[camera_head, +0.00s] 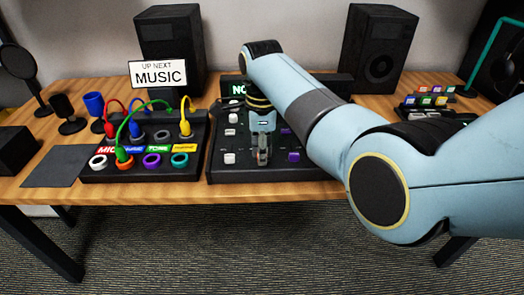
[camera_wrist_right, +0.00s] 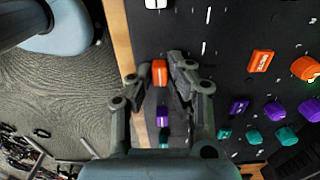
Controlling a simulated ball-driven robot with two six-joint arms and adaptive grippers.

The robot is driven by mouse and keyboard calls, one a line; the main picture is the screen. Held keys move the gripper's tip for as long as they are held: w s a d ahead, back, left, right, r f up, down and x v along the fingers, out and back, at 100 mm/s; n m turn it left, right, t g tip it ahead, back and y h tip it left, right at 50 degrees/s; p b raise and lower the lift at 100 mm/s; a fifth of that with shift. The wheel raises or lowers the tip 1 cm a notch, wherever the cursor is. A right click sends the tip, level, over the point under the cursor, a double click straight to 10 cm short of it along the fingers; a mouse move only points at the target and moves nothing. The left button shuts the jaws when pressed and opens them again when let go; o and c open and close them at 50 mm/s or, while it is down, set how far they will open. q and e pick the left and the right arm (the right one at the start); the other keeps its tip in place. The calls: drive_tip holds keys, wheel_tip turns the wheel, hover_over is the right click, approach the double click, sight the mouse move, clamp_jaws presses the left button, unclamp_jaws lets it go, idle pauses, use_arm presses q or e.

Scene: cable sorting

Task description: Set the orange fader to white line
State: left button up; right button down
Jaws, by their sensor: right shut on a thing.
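The orange fader cap (camera_wrist_right: 160,73) sits on the dark mixer panel in the right wrist view. My right gripper (camera_wrist_right: 158,78) is shut on it, with one finger on each side of the cap. A short white line (camera_wrist_right: 162,47) shows on the panel just above the cap in that view, apart from it. In the head view my right gripper (camera_head: 263,155) points down onto the mixer (camera_head: 228,174). It hides the orange fader there. My left gripper is not in view.
A purple fader cap (camera_wrist_right: 162,115) and a teal one lie in line with the orange cap. An orange button (camera_wrist_right: 260,61) and several knobs are to the right. A cable patch box (camera_head: 130,176) with plugged cables stands left of the mixer.

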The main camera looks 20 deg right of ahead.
drive_tip(key=w+b, duration=0.1)
drive_tip(key=w, duration=0.1)
drive_tip(key=w+d+b, duration=0.1)
drive_tip(key=w+b, duration=0.1)
drive_tip(key=shift+d+f, duration=0.1)
drive_tip(key=shift+f, duration=0.1)
drive_tip(key=shift+w+r+b, duration=0.1)
drive_tip(key=shift+w+b, duration=0.05)
drive_tip(key=shift+b, duration=0.15)
drive_tip(key=shift+r, duration=0.15)
drive_tip(key=c, duration=1.3)
unclamp_jaws()
wheel_tip(320, 180, up, 12)
drive_tip(key=shift+f, duration=0.1)
